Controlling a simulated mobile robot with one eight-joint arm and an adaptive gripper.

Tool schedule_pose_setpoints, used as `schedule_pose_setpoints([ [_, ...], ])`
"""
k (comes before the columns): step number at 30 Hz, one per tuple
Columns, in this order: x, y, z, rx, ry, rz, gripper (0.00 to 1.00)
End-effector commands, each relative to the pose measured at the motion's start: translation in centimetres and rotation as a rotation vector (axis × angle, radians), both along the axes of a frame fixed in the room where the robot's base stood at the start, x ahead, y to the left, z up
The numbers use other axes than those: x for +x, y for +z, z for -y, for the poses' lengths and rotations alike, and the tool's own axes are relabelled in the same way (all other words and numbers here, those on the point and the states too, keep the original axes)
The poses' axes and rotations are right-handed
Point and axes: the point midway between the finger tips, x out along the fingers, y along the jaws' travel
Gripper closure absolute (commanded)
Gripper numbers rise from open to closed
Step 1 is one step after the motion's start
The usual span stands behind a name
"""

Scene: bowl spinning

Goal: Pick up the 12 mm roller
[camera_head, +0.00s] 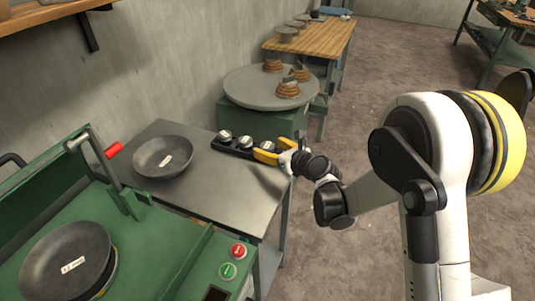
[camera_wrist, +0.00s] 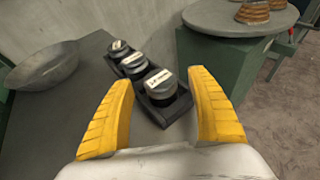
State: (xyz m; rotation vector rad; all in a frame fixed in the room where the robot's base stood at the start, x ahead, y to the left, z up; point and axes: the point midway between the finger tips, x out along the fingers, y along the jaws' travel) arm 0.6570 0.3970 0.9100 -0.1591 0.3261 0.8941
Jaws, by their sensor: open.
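Three dark rollers with pale labelled tops stand in a row in a black rack (camera_wrist: 112,66) on the metal table. In the wrist view they are the near roller (camera_wrist: 161,86), the middle roller (camera_wrist: 133,65) and the far roller (camera_wrist: 118,48). Their labels are too small to read surely, so I cannot tell which is the 12 mm one. My gripper (camera_wrist: 162,80) is open, its yellow fingers on either side of the near roller in the picture; I see no clear contact. In the head view my gripper (camera_head: 265,152) is at the rack's right end.
A grey bowl (camera_head: 163,157) lies on the metal table (camera_head: 211,190), left of the rack. A green machine (camera_head: 165,242) holds another bowl (camera_head: 66,262) labelled "12 mm". A round table (camera_head: 250,90) with several brown stacks stands behind. The table's front is clear.

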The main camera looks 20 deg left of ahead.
Motion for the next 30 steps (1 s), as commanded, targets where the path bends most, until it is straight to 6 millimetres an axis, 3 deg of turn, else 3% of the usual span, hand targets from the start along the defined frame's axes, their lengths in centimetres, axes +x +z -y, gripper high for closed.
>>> schedule_pose_setpoints([
  [3, 0.81, -0.67, -1.1, 0.001, 0.0, 0.001, 0.32],
  [11, 1.04, -0.55, -1.32, 0.001, 0.0, 0.0, 0.32],
  [18, 1.03, -0.55, -1.3, 0.001, 0.0, 0.0, 1.0],
  [30, 1.03, -0.23, -1.3, 0.001, -0.001, 0.0, 1.0],
])
